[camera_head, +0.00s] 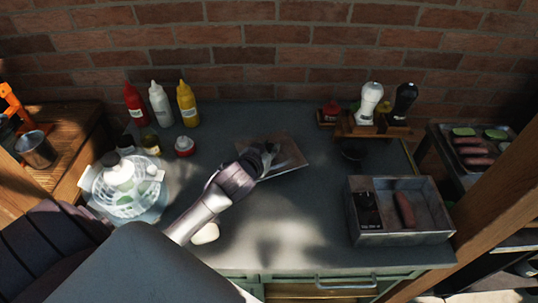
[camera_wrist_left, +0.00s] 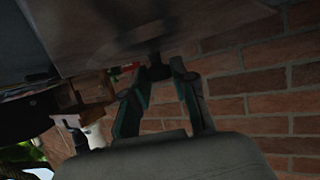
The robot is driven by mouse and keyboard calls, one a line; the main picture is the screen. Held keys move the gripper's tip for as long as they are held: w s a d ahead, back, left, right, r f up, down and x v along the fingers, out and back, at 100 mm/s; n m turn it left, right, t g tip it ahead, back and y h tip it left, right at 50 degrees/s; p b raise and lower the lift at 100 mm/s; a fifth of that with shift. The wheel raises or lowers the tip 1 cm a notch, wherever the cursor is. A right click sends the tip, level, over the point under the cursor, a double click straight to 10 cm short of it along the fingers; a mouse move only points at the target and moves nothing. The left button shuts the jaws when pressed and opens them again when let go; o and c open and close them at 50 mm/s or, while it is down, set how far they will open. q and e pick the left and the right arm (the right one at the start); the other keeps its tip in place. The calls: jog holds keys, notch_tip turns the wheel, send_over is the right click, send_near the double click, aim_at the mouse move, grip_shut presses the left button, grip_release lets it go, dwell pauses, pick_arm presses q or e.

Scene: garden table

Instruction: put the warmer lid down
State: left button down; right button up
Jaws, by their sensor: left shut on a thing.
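The warmer lid (camera_head: 291,155) is a flat, shiny metal sheet near the middle of the dark table in the head view. My left gripper (camera_head: 266,152) is over its left part, and its fingers cover some of it. In the left wrist view the lid (camera_wrist_left: 105,35) fills the upper part, and my left gripper (camera_wrist_left: 157,78) is shut on its dark knob. I cannot tell whether the lid touches the table. The open metal warmer (camera_head: 399,238) stands at the right with a sausage (camera_head: 404,209) and a dark item inside. My right gripper is not in view.
Sauce bottles (camera_head: 160,104) stand at the back left. A white mesh cover (camera_head: 127,190) and small jars are at the left. A wooden rack (camera_head: 372,130) with black and white shakers is at the back right. Bare table (camera_head: 290,215) lies between the lid and the warmer.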

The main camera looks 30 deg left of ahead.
pick_arm(q)
jog(key=shift+f, duration=1.75)
jog(key=shift+f, duration=0.1)
jog(key=c, duration=0.9)
grip_release()
jog(key=shift+f, duration=0.1)
